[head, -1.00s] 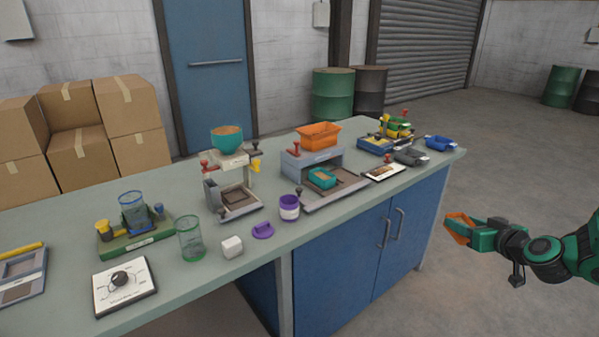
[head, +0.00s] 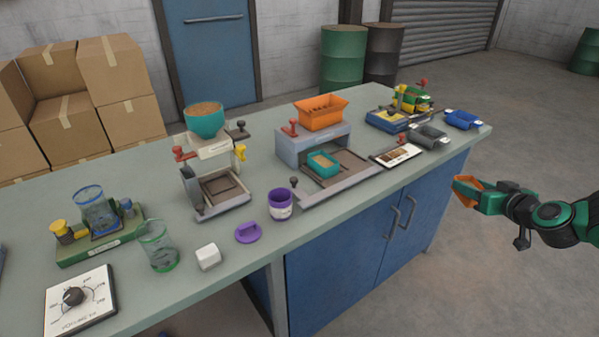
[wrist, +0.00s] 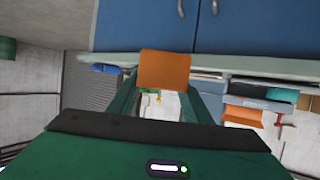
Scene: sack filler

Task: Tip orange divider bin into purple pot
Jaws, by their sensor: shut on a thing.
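My gripper (head: 467,191) is shut on a small orange thing, which I take to be the orange divider bin (head: 464,193). It hangs over the floor, to the right of the bench. In the wrist view the bin (wrist: 165,70) shows as a plain orange face between the fingers; its inside and contents are hidden. The purple pot (head: 281,207) stands upright near the bench's front edge, open at the top, with a pale label. My gripper is well apart from it, to its right. A purple lid (head: 248,233) lies on the bench left of the pot.
A teal bowl (head: 205,123) tops another stand. A white block (head: 208,257) and green beaker (head: 159,247) stand left. Grey (head: 429,138) and blue (head: 463,120) bins sit right.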

